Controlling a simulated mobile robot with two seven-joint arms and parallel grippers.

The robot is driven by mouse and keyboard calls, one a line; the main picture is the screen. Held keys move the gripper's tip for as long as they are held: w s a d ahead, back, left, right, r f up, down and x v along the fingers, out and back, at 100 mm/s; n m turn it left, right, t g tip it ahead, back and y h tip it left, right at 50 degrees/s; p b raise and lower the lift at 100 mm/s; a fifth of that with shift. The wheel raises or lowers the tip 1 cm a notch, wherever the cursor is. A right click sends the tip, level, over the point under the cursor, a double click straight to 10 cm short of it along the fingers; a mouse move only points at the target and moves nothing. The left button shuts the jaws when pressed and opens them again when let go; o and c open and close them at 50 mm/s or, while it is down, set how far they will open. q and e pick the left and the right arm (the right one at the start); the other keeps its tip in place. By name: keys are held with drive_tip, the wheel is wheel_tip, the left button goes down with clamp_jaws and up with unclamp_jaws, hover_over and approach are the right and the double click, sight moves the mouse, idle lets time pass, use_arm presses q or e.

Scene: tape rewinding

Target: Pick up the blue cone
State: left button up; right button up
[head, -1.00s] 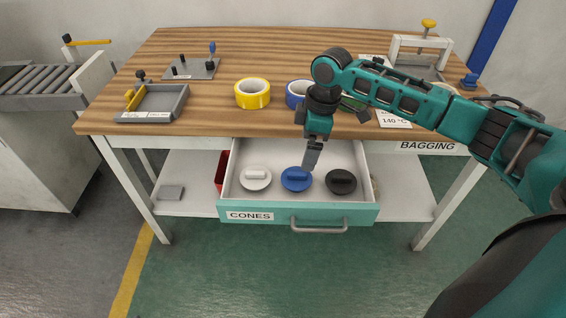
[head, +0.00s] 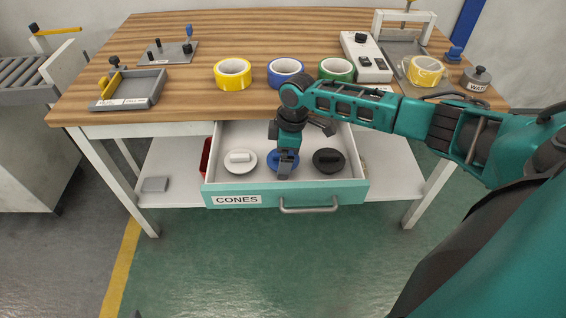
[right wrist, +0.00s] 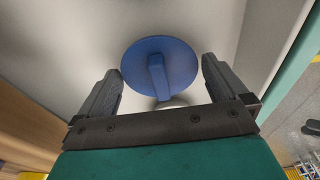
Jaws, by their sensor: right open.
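The blue cone (head: 272,163) lies in the open drawer between a white cone (head: 240,166) and a black cone (head: 328,167). In the head view it is partly hidden behind my right gripper (head: 285,170), which is above it. In the right wrist view the blue cone (right wrist: 178,62) shows as a round disc with a raised bar handle. The fingers of my right gripper (right wrist: 162,85) are open, one on each side of the handle's line, with nothing between them gripped. My left gripper is not in view.
The drawer (head: 345,192) labelled CONES is pulled out below the wooden bench (head: 200,105). Yellow (head: 233,82), blue (head: 270,75) and green (head: 325,70) tape rolls stand on the bench near its front edge.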

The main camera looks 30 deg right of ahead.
drive_tip(key=shift+f, duration=0.45)
drive_tip(key=c, duration=0.8)
drive_tip(key=shift+r, duration=0.15)
